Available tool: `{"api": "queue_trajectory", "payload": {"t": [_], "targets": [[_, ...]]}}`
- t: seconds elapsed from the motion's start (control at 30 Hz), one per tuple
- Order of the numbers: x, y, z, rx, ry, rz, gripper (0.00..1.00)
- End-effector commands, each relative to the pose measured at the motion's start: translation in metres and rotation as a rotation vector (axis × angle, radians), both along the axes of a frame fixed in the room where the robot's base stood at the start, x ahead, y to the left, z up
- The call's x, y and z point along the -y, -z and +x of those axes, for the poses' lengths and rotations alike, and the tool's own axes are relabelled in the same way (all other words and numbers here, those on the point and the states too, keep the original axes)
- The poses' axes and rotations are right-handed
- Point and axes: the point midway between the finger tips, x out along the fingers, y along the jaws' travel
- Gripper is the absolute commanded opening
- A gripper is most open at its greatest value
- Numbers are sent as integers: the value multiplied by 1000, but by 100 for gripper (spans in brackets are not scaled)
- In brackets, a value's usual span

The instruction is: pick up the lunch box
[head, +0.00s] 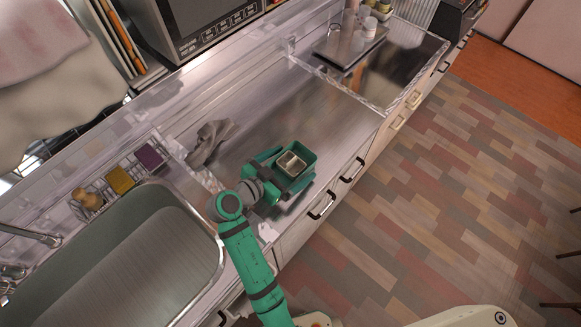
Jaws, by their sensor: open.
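The lunch box (291,161) looks like a small open box with a pale, divided inside and a green surround. It sits on the metal counter near its front edge, in the middle of the head view. My green gripper (284,171) is open and right at the box, its fingers seeming to lie on either side of it. The green of the box and of my gripper blend, so I cannot tell whether they touch. My gripper hides the near part of the box.
A crumpled grey cloth (209,141) lies on the counter to the left. The sink (190,223) is at lower left, with sponges and a brush on its back ledge. A microwave (205,30) stands behind. The counter (315,105) beyond the box is clear.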

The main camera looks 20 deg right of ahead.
Motion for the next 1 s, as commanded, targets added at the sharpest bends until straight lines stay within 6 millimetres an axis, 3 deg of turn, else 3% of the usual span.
{"api": "queue_trajectory", "payload": {"t": [0.03,0.2,0.67,1.0], "targets": [[0,0,0,0,0,0,92],[0,0,0,0,0,0,54],[1,-7,0,1,3,0,54],[1,-42,-4,3,4,0,54]]}}
